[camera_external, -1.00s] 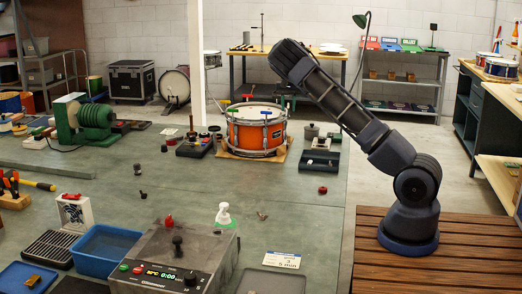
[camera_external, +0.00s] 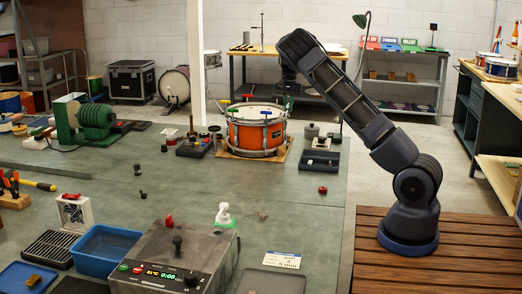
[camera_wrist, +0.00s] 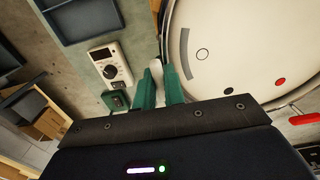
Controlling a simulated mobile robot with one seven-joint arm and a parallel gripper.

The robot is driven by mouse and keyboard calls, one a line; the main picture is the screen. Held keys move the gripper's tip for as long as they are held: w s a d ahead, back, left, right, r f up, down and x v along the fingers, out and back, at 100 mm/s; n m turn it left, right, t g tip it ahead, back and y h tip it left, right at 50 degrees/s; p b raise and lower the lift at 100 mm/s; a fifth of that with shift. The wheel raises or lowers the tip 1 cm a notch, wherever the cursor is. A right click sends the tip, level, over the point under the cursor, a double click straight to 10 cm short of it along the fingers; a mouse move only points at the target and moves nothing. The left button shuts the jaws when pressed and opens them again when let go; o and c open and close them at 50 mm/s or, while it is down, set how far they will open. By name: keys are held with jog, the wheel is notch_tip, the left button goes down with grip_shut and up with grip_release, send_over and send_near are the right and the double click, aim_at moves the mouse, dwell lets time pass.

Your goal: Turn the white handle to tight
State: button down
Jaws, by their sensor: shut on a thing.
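The white handle (camera_wrist: 156,69) shows in the wrist view at the left rim of the drum, between the two green fingers of my gripper (camera_wrist: 161,82). My gripper is shut on it. The drum (camera_external: 256,131) is orange with a white head (camera_wrist: 235,45); it stands in the middle of the external view. There my gripper is at the drum's far right side, small and partly hidden, and I cannot make out the white handle. How far the handle is turned cannot be told.
A white device with a dial (camera_wrist: 110,66) lies beside the drum, close to my gripper. A dark tray (camera_wrist: 82,17) lies above it. Bare bench (camera_external: 300,215) lies in front.

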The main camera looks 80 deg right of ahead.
aim_at(288, 104)
jog(key=c, duration=1.5)
grip_release()
notch_tip(288, 104, up, 11)
jog(key=shift+f, duration=0.1)
